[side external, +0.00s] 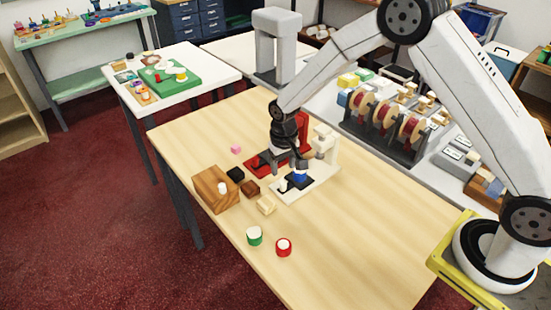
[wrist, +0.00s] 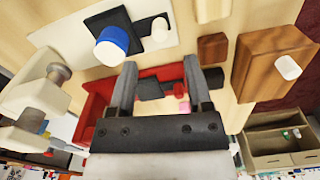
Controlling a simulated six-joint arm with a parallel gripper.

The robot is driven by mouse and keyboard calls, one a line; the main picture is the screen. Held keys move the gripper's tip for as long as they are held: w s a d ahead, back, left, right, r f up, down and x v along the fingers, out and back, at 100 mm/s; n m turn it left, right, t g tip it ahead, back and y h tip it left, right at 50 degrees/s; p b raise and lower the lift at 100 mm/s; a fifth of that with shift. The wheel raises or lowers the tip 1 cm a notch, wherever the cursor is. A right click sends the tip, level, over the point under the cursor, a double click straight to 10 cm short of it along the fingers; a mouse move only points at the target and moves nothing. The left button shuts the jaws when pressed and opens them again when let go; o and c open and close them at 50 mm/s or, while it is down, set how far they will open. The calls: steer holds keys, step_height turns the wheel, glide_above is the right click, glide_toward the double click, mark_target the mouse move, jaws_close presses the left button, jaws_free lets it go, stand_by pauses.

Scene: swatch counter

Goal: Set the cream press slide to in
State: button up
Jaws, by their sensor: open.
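The cream press (side external: 327,142) stands on the table with a pale base (side external: 318,181); its base (wrist: 62,36) and upright (wrist: 32,95) also show at left in the wrist view. On the base lies a black slide (wrist: 102,20) with a cream peg (wrist: 160,31) at one end. A blue cylinder with a white top (wrist: 112,44) sits on the slide; it shows in the side view too (side external: 299,175). The slide appears out from under the press head. My gripper (wrist: 160,62) is open and empty, beside the cream press, over the red press (side external: 304,132).
A wooden block (side external: 211,192) with a white knob stands left of the presses. Black (side external: 235,174), brown (side external: 250,188) and cream blocks (side external: 266,205) lie between. Green (side external: 254,236) and red (side external: 283,247) cups stand in front. The table's near right is clear.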

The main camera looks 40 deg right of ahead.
mark_target(283, 182)
steer(key=shift+f, duration=3.05)
jaws_close()
